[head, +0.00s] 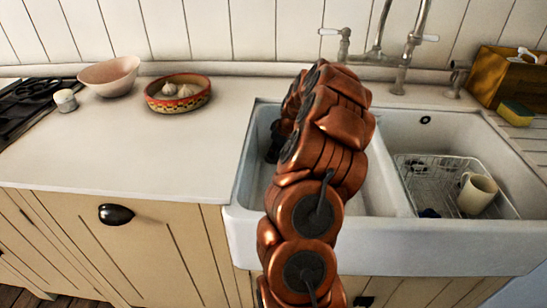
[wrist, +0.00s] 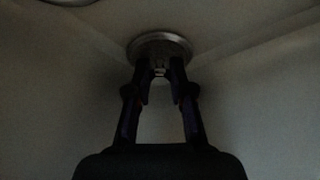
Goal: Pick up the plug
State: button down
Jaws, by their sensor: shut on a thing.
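In the wrist view my gripper (wrist: 161,72) reaches down inside the sink's left basin. Its two dark fingers are drawn together at the tips. They are shut on a small piece at the near edge of a round metallic disc, which I take to be the plug (wrist: 160,45). The picture is dark, and I cannot tell whether the plug is seated in the drain or raised. In the head view my arm hides much of the left basin and the plug. Only a dark part of my gripper shows there, at the basin's left side.
The white double sink (head: 430,248) has a wire rack (head: 440,180) and a cream mug (head: 477,193) in its right basin. The tap (head: 408,55) stands behind. A patterned bowl (head: 178,93) and a pink bowl (head: 110,76) sit on the left counter, whose front is clear.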

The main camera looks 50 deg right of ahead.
jog(key=shift+r, duration=1.75)
jog(key=shift+s+a+r, duration=0.1)
jog(key=shift+s, duration=0.05)
jog(key=s+a, duration=0.3)
jog(key=a, duration=0.1)
jog(key=s+a+r+b, duration=0.1)
jog(key=s+a, duration=0.2)
jog(key=a, duration=0.1)
jog(key=s+a, duration=0.3)
jog(key=a, duration=0.1)
jog(key=shift+s+a+r+b, duration=0.15)
jog(key=shift+s+r+b, duration=0.05)
jog(key=shift+s+b, duration=0.15)
jog(key=shift+r, duration=0.1)
notch_tip(320, 180, up, 20)
jog(key=p, duration=0.4)
jog(key=shift+p, duration=0.35)
dwell(1.1)
